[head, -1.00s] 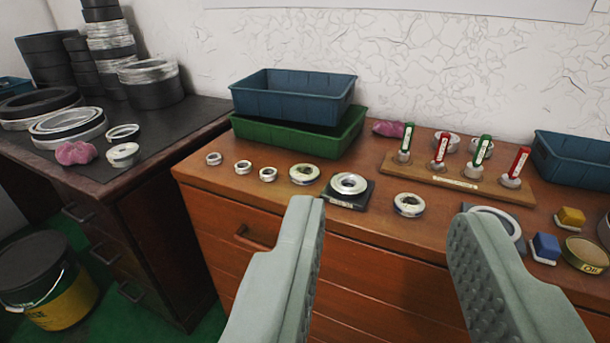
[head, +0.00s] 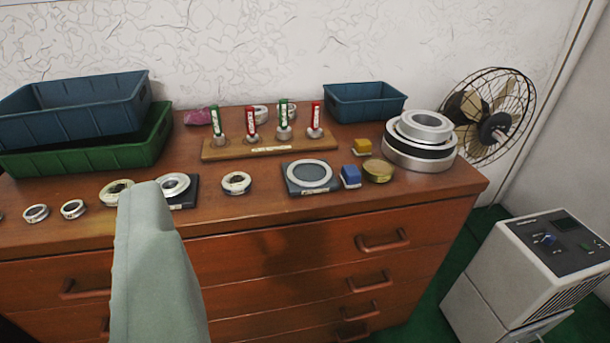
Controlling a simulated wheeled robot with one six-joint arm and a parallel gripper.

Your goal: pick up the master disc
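Two discs lie on dark square pads on the wooden cabinet top, and I cannot tell by sight which is the master disc. A wide flat ring (head: 310,175) lies on the pad right of centre. A smaller, thicker silver ring (head: 173,184) sits on the left pad, which has a label at its front. My gripper (head: 148,195) shows only one pale grey-green finger, at lower left, with its tip just in front of the smaller ring's pad in the picture. The other finger is not visible, so its opening cannot be judged. I see nothing held.
Loose bearing rings (head: 236,183) line the front of the top. Behind are a wooden rack (head: 270,148) with red and green plugs, and blue (head: 365,103) and green (head: 100,155) bins. Blocks, a tin (head: 378,170), stacked rings (head: 418,155) and a fan (head: 490,115) are right.

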